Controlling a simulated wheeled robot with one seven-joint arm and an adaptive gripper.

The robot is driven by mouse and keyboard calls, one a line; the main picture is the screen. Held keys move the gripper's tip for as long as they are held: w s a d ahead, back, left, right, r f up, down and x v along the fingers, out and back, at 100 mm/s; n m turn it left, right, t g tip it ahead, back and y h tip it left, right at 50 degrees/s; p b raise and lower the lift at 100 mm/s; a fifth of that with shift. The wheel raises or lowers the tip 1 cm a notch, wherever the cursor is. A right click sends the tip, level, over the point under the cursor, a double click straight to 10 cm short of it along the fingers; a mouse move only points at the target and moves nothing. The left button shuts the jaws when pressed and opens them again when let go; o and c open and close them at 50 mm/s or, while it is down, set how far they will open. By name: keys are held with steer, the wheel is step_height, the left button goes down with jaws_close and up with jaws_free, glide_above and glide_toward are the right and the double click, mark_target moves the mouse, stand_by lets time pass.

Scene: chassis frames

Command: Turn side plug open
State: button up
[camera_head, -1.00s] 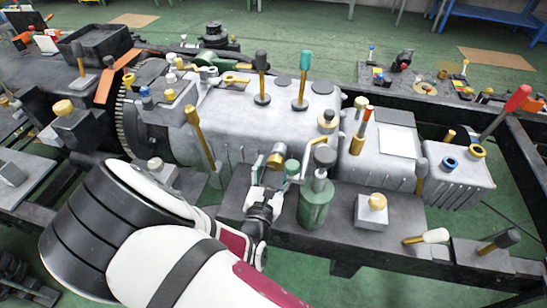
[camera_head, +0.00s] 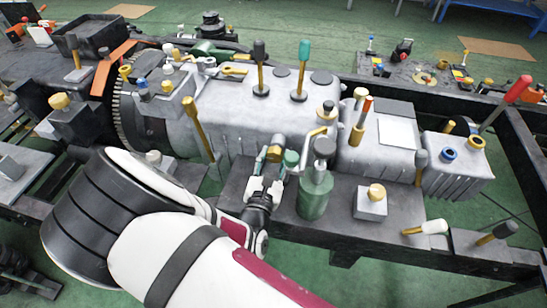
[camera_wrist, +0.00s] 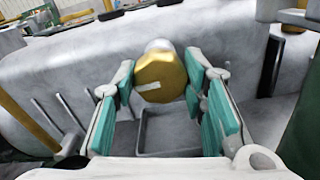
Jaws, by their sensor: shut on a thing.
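The side plug is a gold, many-sided cap (camera_wrist: 161,78) on the side of the grey housing, with a pale straight mark on its face. In the wrist view it sits between the teal-padded fingers of my gripper (camera_wrist: 160,88), at their tips. My gripper is shut on it. In the head view the plug (camera_head: 275,153) shows just above my gripper (camera_head: 265,184). The contact itself is partly hidden there by the fingers. The mark on the plug runs slightly tilted, close to level, in the wrist view.
A green bottle-shaped part (camera_head: 315,196) with a dark cap stands close to the right of my gripper. A gold rod (camera_head: 197,126) leans to the left. A small block with a gold knob (camera_head: 376,191) is further right. The housing (camera_head: 225,118) rises behind.

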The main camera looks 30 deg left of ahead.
steer(key=n, duration=0.3)
steer(key=shift+n, duration=0.4)
steer(key=n+p, duration=0.1)
steer(key=n, duration=0.3)
steer(key=shift+s+n, duration=0.1)
steer(key=shift+n, duration=0.2)
steer(key=n, duration=0.3)
steer(key=shift+a+n+p, duration=0.1)
steer(key=shift+n+p, duration=0.2)
steer(key=shift+p, duration=0.1)
steer(key=n, duration=0.4)
steer(key=shift+p, duration=0.35)
steer(key=shift+f+n, duration=0.1)
steer(key=shift+n, duration=0.2)
steer(key=o, duration=1.2)
steer(key=shift+c, duration=0.2)
step_height(320, 180, up, 10)
